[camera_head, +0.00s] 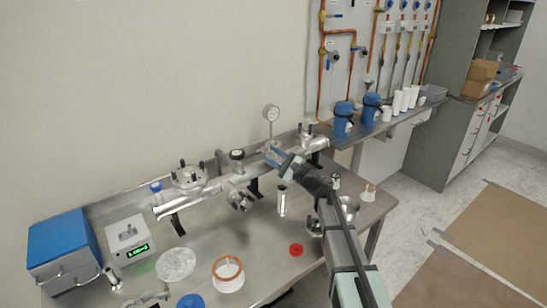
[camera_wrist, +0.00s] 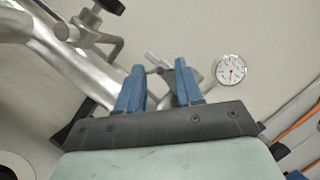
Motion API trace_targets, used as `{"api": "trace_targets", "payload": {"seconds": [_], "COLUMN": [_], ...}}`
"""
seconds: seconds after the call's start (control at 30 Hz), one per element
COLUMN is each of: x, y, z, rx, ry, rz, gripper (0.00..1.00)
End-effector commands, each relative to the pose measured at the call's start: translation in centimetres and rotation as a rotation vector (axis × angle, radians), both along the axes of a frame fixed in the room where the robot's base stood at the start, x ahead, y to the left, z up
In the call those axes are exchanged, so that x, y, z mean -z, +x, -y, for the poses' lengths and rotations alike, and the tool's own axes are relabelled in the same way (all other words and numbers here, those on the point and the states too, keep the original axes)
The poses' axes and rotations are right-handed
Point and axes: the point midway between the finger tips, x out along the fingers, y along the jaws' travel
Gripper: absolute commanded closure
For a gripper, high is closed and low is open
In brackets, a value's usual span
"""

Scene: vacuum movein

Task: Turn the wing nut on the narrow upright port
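The vacuum manifold, a long silver pipe (camera_head: 215,187), runs along the back of the steel bench. A narrow upright port carrying a round white dial gauge (camera_head: 271,112) rises near its right part; the gauge also shows in the wrist view (camera_wrist: 231,70). My gripper (camera_head: 268,153) is at the base of this port, reaching in from the lower right. In the wrist view, its two blue fingers (camera_wrist: 159,68) stand apart. A small silver piece, which looks like the wing nut (camera_wrist: 153,59), shows between and beyond the fingertips. Contact cannot be told; the fingers partly hide the clamp.
A black-knobbed valve (camera_head: 237,155) stands left of the port, and another fitting (camera_head: 307,130) stands to its right. A metal cylinder (camera_head: 282,201), a red cap (camera_head: 296,249) and a copper-coloured ring (camera_head: 228,268) lie in front. Bare bench shows between them.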

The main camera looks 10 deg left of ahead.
Motion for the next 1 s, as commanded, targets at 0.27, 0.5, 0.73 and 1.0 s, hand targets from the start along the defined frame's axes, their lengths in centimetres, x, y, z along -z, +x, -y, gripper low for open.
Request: {"api": "trace_targets", "payload": {"seconds": [0.27,0.5,0.73,1.0], "x": [0.00,-0.01,-0.17,-0.30], "y": [0.00,0.02,0.11,0.16], "z": [0.01,0.02,0.11,0.19], "rx": [0.000,0.000,0.001,0.001], "ry": [0.000,-0.013,-0.085,-0.225], "rz": [0.000,0.013,0.086,0.226], "gripper": [0.91,0.95,0.95,0.95]}}
